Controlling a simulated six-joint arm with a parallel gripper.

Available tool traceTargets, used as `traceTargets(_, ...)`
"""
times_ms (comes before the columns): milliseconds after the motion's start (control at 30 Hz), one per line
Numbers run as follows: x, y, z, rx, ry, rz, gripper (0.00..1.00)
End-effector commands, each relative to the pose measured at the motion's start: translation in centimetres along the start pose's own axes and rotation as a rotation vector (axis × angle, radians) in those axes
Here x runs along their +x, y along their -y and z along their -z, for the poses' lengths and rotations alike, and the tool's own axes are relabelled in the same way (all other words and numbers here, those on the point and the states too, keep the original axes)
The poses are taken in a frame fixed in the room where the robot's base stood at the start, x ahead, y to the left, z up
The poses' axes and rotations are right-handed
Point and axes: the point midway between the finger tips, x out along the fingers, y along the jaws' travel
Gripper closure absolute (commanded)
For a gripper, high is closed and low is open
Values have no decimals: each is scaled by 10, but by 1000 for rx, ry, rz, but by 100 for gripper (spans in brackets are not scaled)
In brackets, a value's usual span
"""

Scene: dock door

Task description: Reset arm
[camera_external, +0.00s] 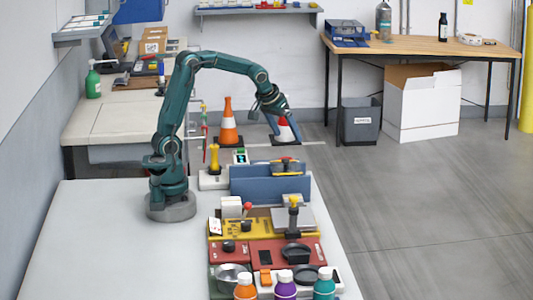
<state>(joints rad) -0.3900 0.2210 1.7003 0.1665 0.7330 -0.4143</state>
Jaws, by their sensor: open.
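My teal arm stands on the white table (100,240) and arches up and over to the right. My gripper (289,124) hangs at the arm's end, pointing down and to the right, above and behind the blue panel (250,184). It is open, and I see nothing held in it. It overlaps an orange and white cone on the floor behind, and the fingers are small in this view.
Colored panels, including a yellow one (262,230) and a red one (260,254), line the table's right edge. Several bottles, one purple (286,286), stand in front. A yellow-handled device (214,160) stands at the back. Open floor lies to the right.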

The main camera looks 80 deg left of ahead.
Motion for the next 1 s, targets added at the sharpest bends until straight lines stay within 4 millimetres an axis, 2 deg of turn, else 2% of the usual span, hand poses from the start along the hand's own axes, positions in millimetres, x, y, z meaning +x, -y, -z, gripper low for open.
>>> traceTargets(33,-22,-12,-6,34,-29,-34,10)
traceTargets(200,-76,-32,-45,155,-69,-126,10)
traceTargets(400,-118,-36,-107,323,-83,-225,10)
traceTargets(533,-130,-29,-150,436,-74,-277,10)
traceTargets(700,-128,-15,-195,558,-30,-308,10)
traceTargets(833,-120,-7,-214,618,33,-297,10)
traceTargets(1000,-120,-8,-213,635,28,-298,10)
